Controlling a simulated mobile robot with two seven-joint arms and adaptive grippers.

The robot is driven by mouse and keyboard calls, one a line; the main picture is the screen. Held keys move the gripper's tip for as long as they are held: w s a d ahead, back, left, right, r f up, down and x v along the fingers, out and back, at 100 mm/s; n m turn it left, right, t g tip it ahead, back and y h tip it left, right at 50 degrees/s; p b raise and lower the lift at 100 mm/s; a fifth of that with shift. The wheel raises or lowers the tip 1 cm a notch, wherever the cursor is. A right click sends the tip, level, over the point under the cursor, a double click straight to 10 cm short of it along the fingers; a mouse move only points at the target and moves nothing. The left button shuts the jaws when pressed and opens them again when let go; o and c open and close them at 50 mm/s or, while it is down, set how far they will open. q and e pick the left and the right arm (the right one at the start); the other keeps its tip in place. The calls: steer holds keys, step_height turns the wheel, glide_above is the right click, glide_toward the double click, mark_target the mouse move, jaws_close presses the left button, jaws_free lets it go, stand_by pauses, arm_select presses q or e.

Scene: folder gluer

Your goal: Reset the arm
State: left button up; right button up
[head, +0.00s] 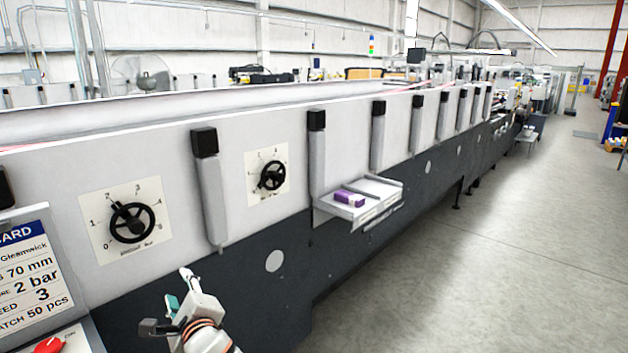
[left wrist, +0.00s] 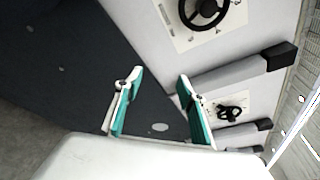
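My left gripper (head: 171,304) is low in the head view, in front of the dark lower side of the folder gluer (head: 275,315). In the left wrist view the left gripper (left wrist: 158,76) has its two teal-padded fingers spread apart. Nothing is between them. The black handwheel of the near dial (head: 131,222) is above the gripper in the head view, and the gripper is apart from it. A second handwheel dial (head: 271,176) is further along the panel. Both dials also show in the left wrist view. My right gripper is in neither view.
A shelf tray (head: 384,188) with a purple box (head: 349,198) sticks out from the machine's side. A job card (head: 32,275) and a red knob (head: 49,344) are at the lower left. Black-topped posts line the panel. The grey floor (head: 500,270) at the right is clear.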

arm_select(q)
steer(key=s+d+f+n+h, duration=0.2)
steer(key=s+f, duration=0.1)
steer(key=f, duration=0.4)
steer(key=s+d+f+n+g+h, duration=0.1)
steer(key=s+d+f+h, duration=0.15)
steer(key=f, duration=0.55)
steer(key=s+d+f+n+h, duration=0.1)
steer(key=s+f+n+h, duration=0.2)
steer(key=f, duration=0.4)
steer(key=s+d+f+n+h, duration=0.2)
steer(key=s+f+n, duration=0.2)
steer(key=s, duration=0.5)
steer(key=s+d+f+n+g+h, duration=0.1)
steer(key=s+f+n, duration=0.3)
steer(key=s+f, duration=0.4)
steer(key=s+d+h, duration=0.1)
steer(key=s, duration=0.1)
steer(key=shift+s+f+n+g, duration=0.25)
steer(key=shift+s+n+g, duration=0.05)
